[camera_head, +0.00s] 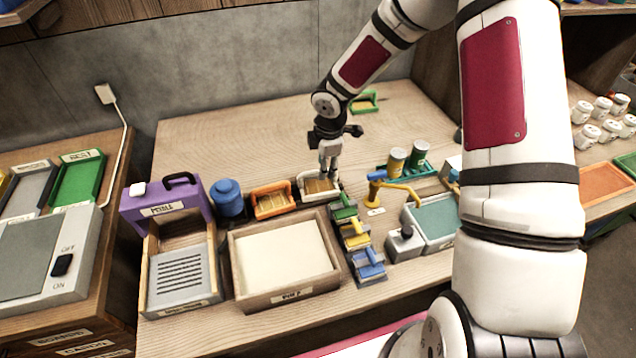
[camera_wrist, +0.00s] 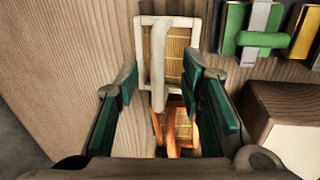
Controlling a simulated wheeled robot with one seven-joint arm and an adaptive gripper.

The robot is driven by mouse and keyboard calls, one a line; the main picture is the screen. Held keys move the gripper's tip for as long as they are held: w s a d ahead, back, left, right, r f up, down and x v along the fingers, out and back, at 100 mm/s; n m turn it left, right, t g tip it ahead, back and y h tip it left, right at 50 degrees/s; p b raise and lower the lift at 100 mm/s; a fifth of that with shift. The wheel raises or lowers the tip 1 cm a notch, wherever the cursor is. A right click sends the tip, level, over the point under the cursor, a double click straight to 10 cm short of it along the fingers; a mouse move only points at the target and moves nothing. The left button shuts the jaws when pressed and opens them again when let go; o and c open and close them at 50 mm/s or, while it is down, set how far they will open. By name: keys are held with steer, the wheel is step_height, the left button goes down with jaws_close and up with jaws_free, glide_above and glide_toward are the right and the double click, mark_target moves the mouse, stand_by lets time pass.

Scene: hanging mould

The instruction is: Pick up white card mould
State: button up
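The white card mould (camera_head: 304,189) is a small white frame with a tan slatted screen and an arched white handle. It stands near the middle of the table, to the right of the orange mould (camera_head: 270,201). My gripper (camera_head: 329,172) points down just above the white mould and hides part of it. In the wrist view, the white mould (camera_wrist: 141,50) lies ahead of my gripper (camera_wrist: 162,78), whose green-padded fingers are spread wide with nothing held. The white handle runs between the lines of the fingers; contact cannot be told. The orange mould (camera_wrist: 187,135) shows lower, between the fingers.
A wooden vat of pale pulp (camera_head: 285,297) stands in front. Green, yellow and blue clamps (camera_head: 356,238) line its right side. A blue jar (camera_head: 228,196) and purple press (camera_head: 160,207) stand left. A green mould (camera_head: 364,108) lies behind; the table's back left is clear.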

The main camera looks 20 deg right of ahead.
steer(key=shift+w+a+f, duration=0.1)
steer(key=shift+w+f, duration=0.15)
steer(key=shift+f, duration=0.7)
steer(key=shift+w+a+f, duration=0.1)
steer(key=shift+w+f, duration=0.15)
steer(key=shift+f, duration=0.65)
steer(key=shift+c, duration=0.6)
jaws_close()
